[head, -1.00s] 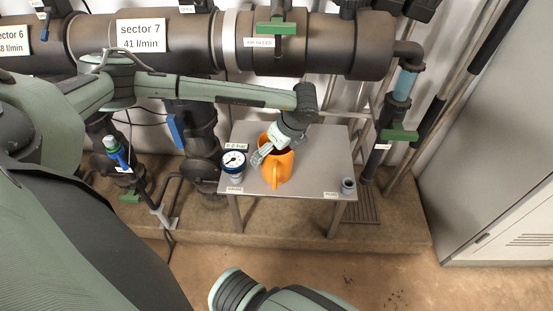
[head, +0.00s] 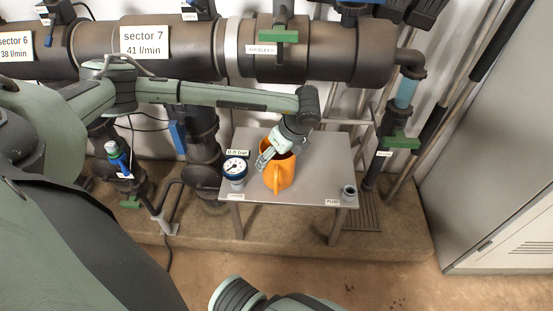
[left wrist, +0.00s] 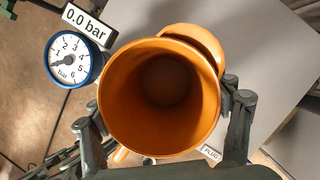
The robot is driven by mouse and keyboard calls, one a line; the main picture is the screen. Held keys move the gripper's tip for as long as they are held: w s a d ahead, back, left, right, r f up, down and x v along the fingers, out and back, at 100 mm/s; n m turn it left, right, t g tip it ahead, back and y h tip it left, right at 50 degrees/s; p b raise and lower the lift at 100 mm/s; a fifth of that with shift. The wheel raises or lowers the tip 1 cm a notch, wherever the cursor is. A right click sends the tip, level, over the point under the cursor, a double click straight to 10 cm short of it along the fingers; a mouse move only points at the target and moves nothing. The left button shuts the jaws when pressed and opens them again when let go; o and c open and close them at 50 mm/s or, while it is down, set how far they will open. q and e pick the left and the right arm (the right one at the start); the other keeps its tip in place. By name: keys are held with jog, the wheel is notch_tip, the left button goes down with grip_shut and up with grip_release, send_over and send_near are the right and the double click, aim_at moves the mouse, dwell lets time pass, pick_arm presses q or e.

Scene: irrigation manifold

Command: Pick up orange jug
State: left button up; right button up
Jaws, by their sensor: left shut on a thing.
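The orange jug (head: 283,178) is on or just above the small grey table (head: 320,165); I cannot tell whether its base touches. Its handle faces the front in the head view. In the left wrist view the jug (left wrist: 155,115) fills the middle, its open mouth toward the camera and its inside empty. My left gripper (head: 272,157) reaches down from behind and is shut on the jug, with its fingers (left wrist: 165,122) on opposite sides of the body. My right gripper is out of the picture.
A blue-rimmed pressure gauge (head: 236,169) reading 0.0 bar stands close left of the jug. Large dark pipes (head: 300,50) run behind, and a grey cabinet (head: 500,180) stands at the right.

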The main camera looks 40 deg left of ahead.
aim_at(288, 155)
pick_arm(q)
jog(key=s+d+r+b, duration=0.1)
jog(key=s+d, duration=0.1)
jog(key=d, duration=0.6)
jog(key=s+d+r+b, duration=0.2)
jog(key=d, duration=0.7)
jog(key=w+a+b, duration=0.1)
jog(key=a, duration=0.3)
jog(key=w+a+f+b, duration=0.1)
jog(key=w+a, duration=0.1)
jog(key=a, duration=0.3)
jog(key=w+a+f+b, duration=0.1)
jog(key=w+a, duration=0.1)
jog(key=a, duration=0.3)
jog(key=shift+w+a, duration=0.15)
jog(key=shift+w, duration=0.05)
jog(key=a, duration=0.2)
jog(key=w+a, duration=0.1)
jog(key=a, duration=0.1)
jog(key=shift+a, duration=0.15)
jog(key=shift+f, duration=0.5)
jog(key=shift+w+f, duration=0.1)
jog(key=shift+f, duration=0.15)
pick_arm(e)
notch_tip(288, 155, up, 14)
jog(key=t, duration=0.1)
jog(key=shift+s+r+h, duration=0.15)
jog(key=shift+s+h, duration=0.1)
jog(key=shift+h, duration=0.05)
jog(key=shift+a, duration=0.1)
